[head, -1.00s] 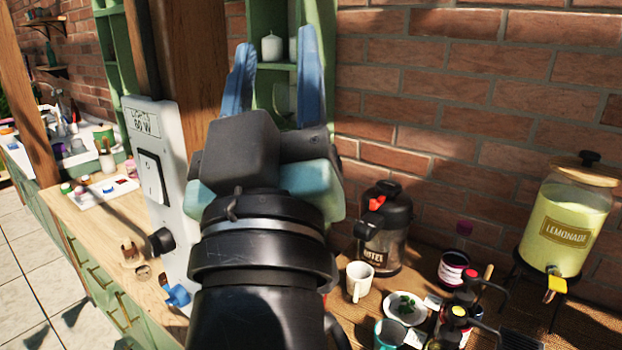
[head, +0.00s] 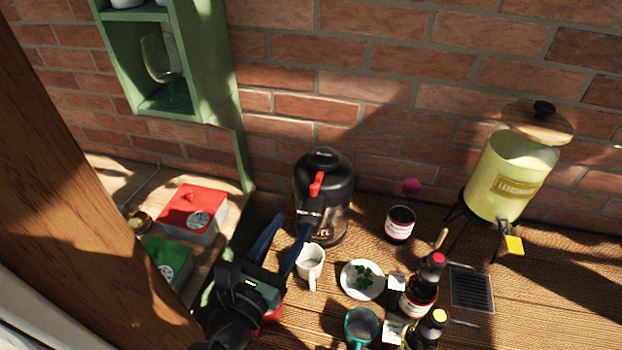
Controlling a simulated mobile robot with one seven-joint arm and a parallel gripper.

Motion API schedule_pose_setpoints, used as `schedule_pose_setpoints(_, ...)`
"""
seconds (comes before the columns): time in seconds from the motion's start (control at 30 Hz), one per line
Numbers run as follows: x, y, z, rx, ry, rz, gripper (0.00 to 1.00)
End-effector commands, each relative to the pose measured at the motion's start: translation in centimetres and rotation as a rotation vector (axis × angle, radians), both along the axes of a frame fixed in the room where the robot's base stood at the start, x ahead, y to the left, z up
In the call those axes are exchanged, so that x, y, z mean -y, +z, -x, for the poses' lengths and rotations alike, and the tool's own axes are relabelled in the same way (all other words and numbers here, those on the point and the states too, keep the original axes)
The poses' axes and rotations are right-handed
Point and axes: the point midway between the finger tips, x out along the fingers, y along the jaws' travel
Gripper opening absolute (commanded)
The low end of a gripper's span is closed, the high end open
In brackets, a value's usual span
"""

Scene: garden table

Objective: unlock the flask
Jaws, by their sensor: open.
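The flask (head: 335,222) is a dark pump flask with a black top and a red lever or catch (head: 317,184) on its upper front. It stands upright on the wooden table against the brick wall. My gripper (head: 287,233) is open, with its two blue fingers pointing up toward the flask. In the picture the fingers are just left of and below the flask, beside a white mug. Nothing shows between them. I cannot tell how far they are from the flask in depth.
The white mug (head: 311,262), a plate with herbs (head: 362,279), a jam jar (head: 400,224) and bottles (head: 418,296) crowd the front right. The lemonade dispenser (head: 512,176) stands further right. A wooden post (head: 85,160) and a red-lidded box (head: 193,212) are on the left.

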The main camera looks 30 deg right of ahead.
Motion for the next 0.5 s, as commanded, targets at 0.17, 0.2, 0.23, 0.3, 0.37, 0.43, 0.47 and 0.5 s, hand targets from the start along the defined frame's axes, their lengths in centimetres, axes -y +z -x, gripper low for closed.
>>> schedule_pose_setpoints(0.17,3.4,0.4,-2.0,0.003,-0.005,-0.002,0.49)
schedule_pose_setpoints(0.2,4.1,0.4,-2.5,0.005,-0.004,-0.002,0.49)
schedule_pose_setpoints(0.23,4.6,0.4,-2.8,0.004,-0.004,-0.003,0.49)
schedule_pose_setpoints(0.3,5.8,0.3,-3.6,0.004,-0.004,-0.003,0.49)
schedule_pose_setpoints(0.37,6.8,0.3,-4.2,0.005,-0.004,-0.003,0.49)
schedule_pose_setpoints(0.43,7.7,0.3,-4.8,0.006,-0.002,-0.004,0.49)
schedule_pose_setpoints(0.47,8.0,0.2,-5.0,0.006,-0.002,-0.004,0.49)
schedule_pose_setpoints(0.5,8.3,0.2,-5.3,0.005,-0.001,-0.003,0.49)
